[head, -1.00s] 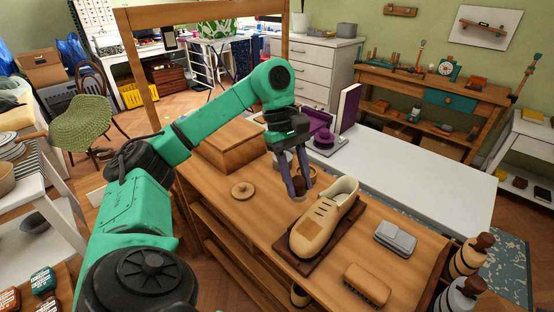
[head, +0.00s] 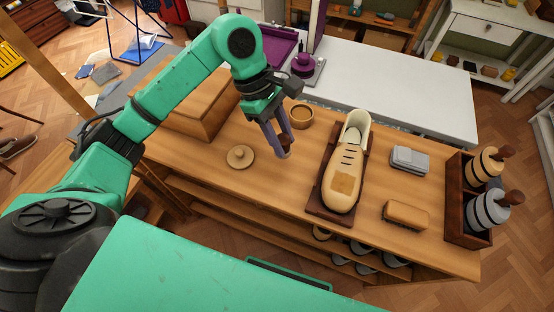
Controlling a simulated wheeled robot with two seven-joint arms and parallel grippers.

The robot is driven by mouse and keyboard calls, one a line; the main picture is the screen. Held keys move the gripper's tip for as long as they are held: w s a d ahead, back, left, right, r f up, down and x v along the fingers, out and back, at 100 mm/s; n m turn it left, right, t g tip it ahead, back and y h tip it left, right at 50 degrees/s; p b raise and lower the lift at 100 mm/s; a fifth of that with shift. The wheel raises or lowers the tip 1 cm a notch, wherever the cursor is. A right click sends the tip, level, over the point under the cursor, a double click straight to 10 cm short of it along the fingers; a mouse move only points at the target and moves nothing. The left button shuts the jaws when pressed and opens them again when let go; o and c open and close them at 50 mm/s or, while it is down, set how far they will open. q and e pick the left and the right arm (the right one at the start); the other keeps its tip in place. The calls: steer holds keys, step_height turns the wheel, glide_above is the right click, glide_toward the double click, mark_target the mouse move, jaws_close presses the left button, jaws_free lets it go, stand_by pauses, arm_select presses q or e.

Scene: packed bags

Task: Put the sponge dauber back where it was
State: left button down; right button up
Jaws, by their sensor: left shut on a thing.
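My left gripper (head: 281,152) is shut on a small brown thing (head: 286,141), taken to be the sponge dauber. The fingers hide most of it. It is held above the wooden bench (head: 225,185), in front of a small round wooden bowl (head: 301,116) and to the right of a round wooden lid with a knob (head: 240,156). A tan shoe (head: 345,165) with a brown patch on its toe lies on a dark wooden stand (head: 318,205), to the right of the gripper. My right gripper is not in view.
A grey box (head: 410,160) and a wooden brush (head: 405,214) lie right of the shoe. A wooden box (head: 205,110) stands at the back left. A white table (head: 400,95) is behind.

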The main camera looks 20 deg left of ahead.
arm_select(q)
steer(key=f, duration=0.5)
steer(key=f+p, duration=0.1)
steer(key=f, duration=0.4)
steer(key=shift+a+f, duration=0.2)
steer(key=shift+f, duration=0.2)
steer(key=shift+a+f, duration=0.1)
steer(key=shift+f, duration=0.2)
steer(key=c, duration=0.5)
jaws_free()
steer(key=shift+r, duration=0.1)
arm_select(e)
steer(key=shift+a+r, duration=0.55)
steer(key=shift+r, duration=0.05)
arm_select(q)
steer(key=shift+r, duration=0.15)
steer(key=b+v, duration=0.2)
steer(key=v, duration=1)
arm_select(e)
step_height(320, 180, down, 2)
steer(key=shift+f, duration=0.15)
